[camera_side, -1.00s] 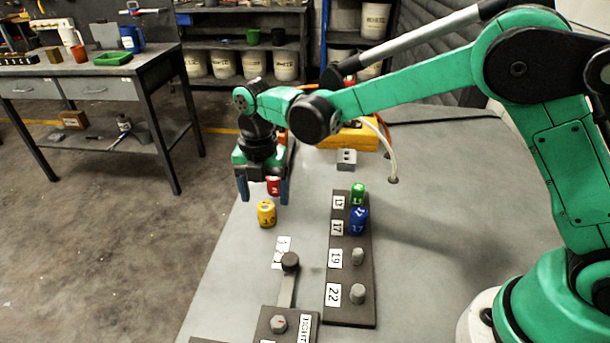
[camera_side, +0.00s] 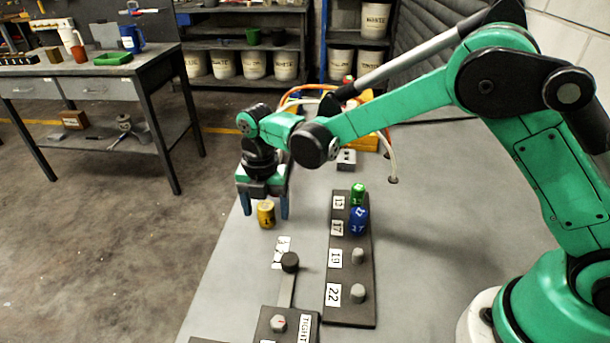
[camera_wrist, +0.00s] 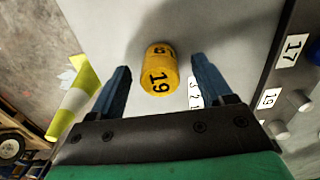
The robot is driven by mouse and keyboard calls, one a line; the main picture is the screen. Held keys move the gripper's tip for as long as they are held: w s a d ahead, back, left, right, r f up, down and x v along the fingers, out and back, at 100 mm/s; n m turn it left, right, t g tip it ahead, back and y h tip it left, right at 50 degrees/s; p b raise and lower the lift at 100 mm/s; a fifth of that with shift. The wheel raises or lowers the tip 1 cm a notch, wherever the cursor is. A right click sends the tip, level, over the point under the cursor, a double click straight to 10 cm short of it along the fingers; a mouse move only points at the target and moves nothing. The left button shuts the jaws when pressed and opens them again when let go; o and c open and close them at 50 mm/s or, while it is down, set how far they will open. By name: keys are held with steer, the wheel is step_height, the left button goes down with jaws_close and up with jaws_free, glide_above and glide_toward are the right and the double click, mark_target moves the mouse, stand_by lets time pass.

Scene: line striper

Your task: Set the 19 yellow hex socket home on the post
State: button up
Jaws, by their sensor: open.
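The yellow socket (camera_side: 266,214) stands on the grey table, left of the dark post board (camera_side: 350,215). The wrist view shows the number 19 on the yellow socket (camera_wrist: 158,70). My gripper (camera_side: 263,212) is open above and around it, with a blue finger at either side. In the wrist view my gripper (camera_wrist: 163,80) shows gaps between both fingers and the socket. The 19 post (camera_side: 358,257) is bare, beside its 19 label (camera_side: 335,258). The red socket is hidden behind my gripper in the side view.
A green socket (camera_side: 358,193) and a blue socket (camera_side: 359,221) stand on the board's 13 and 17 places. The 22 post (camera_side: 357,293) is bare. A dark-knobbed lever (camera_side: 290,263) stands between the yellow socket and the board's near end. A grey block (camera_side: 346,159) lies further back.

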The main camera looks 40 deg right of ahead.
jaws_close()
steer(key=shift+r, duration=0.75)
steer(key=shift+r, duration=1.75)
steer(key=shift+r, duration=0.1)
